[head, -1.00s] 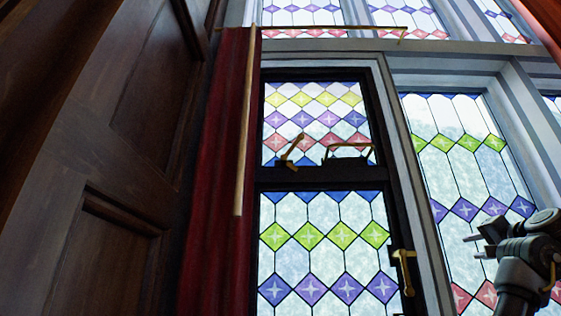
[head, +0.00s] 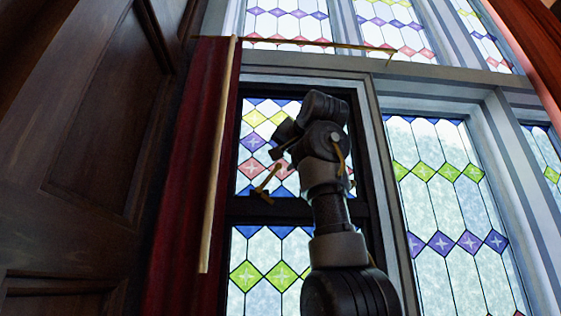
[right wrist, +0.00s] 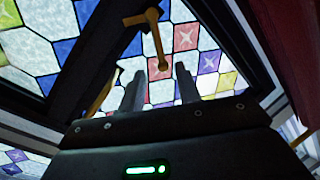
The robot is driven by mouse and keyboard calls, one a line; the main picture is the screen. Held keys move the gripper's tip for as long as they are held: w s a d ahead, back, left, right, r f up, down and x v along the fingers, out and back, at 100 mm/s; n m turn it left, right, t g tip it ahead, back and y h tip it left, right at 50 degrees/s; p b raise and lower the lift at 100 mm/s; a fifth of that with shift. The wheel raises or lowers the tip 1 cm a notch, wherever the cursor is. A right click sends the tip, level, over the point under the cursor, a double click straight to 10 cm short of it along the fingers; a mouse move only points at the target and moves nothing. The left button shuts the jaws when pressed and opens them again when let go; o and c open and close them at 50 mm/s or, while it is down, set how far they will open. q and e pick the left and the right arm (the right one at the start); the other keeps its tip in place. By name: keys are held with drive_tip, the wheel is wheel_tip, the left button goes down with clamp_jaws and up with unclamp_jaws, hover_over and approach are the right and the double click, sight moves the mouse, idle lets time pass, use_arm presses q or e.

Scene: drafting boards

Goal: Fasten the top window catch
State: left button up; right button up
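The top window catch (head: 265,185) is a small brass lever on the dark bar under the small upper window (head: 252,135). It leans up to the right in the head view. In the right wrist view the catch (right wrist: 157,38) hangs from the dark frame, its free end just beyond the fingertips. My right gripper (head: 279,144) is raised in front of the upper window, above the catch in the picture. In the right wrist view my right gripper (right wrist: 160,80) is open, with nothing between its fingers. I see no contact with the catch. My left gripper is not in view.
A red curtain (head: 187,170) and an upright brass rod (head: 219,150) stand left of the window. Dark wooden panelling (head: 95,130) fills the left side. A brass fitting (right wrist: 102,95) shows left of the fingers in the wrist view. My arm hides the window's right part.

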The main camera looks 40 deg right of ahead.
sight(272, 174)
drive_tip(key=p+x, duration=0.5)
drive_tip(key=x, duration=0.5)
drive_tip(key=shift+w+d+p, duration=0.25)
drive_tip(key=shift+p, duration=0.15)
drive_tip(key=shift+w, duration=0.3)
drive_tip(key=shift+a, duration=0.1)
clamp_jaws()
